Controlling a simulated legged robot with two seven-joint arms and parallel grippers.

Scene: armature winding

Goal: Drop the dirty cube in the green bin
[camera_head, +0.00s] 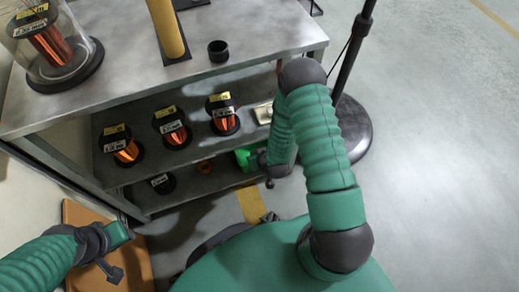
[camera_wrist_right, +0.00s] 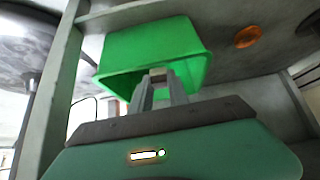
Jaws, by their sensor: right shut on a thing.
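The green bin (camera_head: 243,157) is on the lower shelf, partly behind my right forearm in the head view. In the right wrist view the green bin (camera_wrist_right: 150,45) fills the upper middle, its open side toward the gripper. My right gripper (camera_wrist_right: 158,78) is shut on a small greyish-brown cube (camera_wrist_right: 157,72), whose tip shows between the fingertips. The fingertips overlap the bin's rim in that view; I cannot tell whether the cube is inside it. My left gripper (camera_head: 112,262) is low at the left, away from the shelves; its finger gap is unclear.
Copper wire spools (camera_head: 173,128) stand on the middle shelf. The tabletop (camera_head: 140,75) above carries a glass-covered spool (camera_head: 50,45), a yellow cylinder (camera_head: 167,28) and a small black cup (camera_head: 218,50). An orange ring (camera_wrist_right: 247,37) lies near the bin. A black stand (camera_head: 350,125) is at the right.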

